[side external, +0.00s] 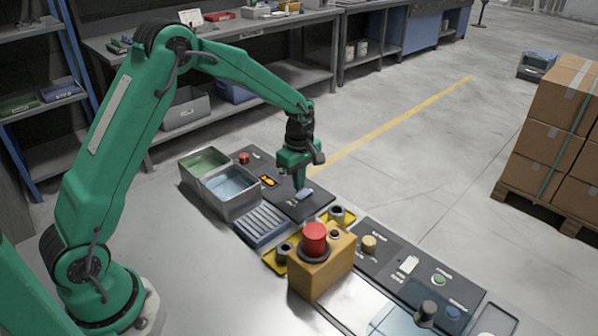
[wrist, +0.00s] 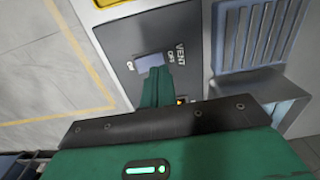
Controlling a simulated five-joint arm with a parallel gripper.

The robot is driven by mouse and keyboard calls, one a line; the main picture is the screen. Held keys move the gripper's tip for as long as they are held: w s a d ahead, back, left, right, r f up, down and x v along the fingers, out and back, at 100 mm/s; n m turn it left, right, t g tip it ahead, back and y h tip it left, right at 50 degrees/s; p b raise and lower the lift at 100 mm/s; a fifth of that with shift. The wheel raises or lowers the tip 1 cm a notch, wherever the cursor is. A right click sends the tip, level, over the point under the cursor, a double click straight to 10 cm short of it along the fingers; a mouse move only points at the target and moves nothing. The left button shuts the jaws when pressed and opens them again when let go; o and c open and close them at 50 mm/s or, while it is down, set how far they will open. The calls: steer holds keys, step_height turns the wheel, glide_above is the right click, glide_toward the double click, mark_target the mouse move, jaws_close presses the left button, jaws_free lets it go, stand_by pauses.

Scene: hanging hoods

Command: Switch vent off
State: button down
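The vent switch is a pale grey-blue rocker (wrist: 149,63) on a dark panel (wrist: 125,38) labelled VENT, with OFF beside its right end and another label by its left end. It also shows in the side view as a small pale rocker (side external: 304,195). My gripper (wrist: 156,72) has its green fingers together with nothing between them, pointing down at the rocker's near edge. In the side view my gripper (side external: 299,187) is just above and left of the rocker. I cannot tell whether it touches. The fingers hide part of the panel, and the rocker's tilt is unclear.
A ribbed grey-blue vent plate (side external: 262,225) and metal bins (side external: 235,205) lie left of the panel. A yellow box with a red button (side external: 315,238) stands nearer the camera. Open floor lies behind.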

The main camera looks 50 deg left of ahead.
step_height(320, 180, up, 4)
steer(key=shift+r, duration=0.25)
stand_by(0.5)
steer(key=shift+r, duration=0.1)
steer(key=s+d+r+m+t, duration=0.1)
steer(key=s+r+m+t, duration=0.1)
steer(key=s+r+m, duration=0.8)
steer(key=s+r+m+t, duration=0.1)
steer(key=s+m, duration=0.3)
steer(key=s, duration=0.5)
steer(key=s+d+r+m+t, duration=0.1)
steer(key=s+r+m, duration=0.3)
steer(key=s, duration=0.5)
steer(key=shift+d+r+t, duration=0.25)
steer(key=shift+r+t, duration=0.05)
steer(key=shift+t, duration=0.5)
